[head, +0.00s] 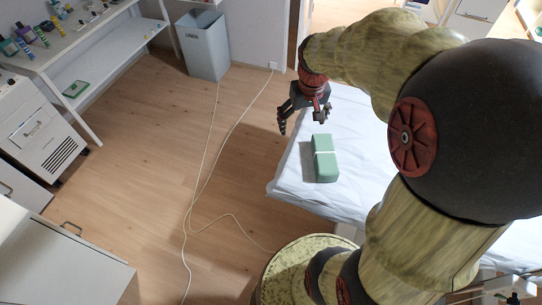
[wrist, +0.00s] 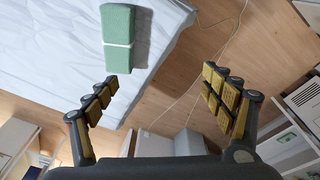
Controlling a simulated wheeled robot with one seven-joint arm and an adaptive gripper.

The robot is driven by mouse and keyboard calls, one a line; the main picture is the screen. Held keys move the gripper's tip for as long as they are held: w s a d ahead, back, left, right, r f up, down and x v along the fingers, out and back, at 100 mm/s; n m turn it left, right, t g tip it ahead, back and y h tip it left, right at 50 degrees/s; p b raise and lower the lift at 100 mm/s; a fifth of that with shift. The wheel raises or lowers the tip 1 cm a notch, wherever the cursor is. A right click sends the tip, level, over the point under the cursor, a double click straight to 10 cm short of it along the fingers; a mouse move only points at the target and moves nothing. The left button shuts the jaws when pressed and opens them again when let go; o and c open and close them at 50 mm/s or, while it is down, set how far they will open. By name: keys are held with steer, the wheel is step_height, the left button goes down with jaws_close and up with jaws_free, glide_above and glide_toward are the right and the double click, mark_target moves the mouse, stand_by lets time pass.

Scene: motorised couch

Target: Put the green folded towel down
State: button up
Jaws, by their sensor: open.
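The green folded towel (head: 325,158) has a white band around its middle. It lies on the white-sheeted couch (head: 290,178), near the couch's corner. In the wrist view the towel (wrist: 117,38) is at the upper left, beyond the fingers and apart from them. My gripper (head: 302,122) is open and empty, above and behind the towel in the head view, near the couch edge. In the wrist view my gripper (wrist: 160,100) has its two fingers spread wide, with floor showing between them.
A grey bin (head: 203,45) stands by the far wall. White cables (head: 205,160) run across the wooden floor. A white shelf table (head: 85,38) with bottles is at the upper left, and white cabinets (head: 60,260) are at the lower left.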

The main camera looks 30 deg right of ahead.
steer(key=s+a+r+n+t, duration=0.2)
steer(key=s+a+r, duration=0.3)
steer(key=a, duration=0.4)
steer(key=s+a+r+n+t, duration=0.1)
steer(key=s+a+r, duration=0.4)
steer(key=s+a, duration=0.2)
steer(key=a, duration=0.2)
steer(key=shift+s+a+r+n+t+y, duration=0.25)
steer(key=shift+a+r+n+t+y, duration=0.05)
steer(key=shift+r+n+t+y, duration=0.1)
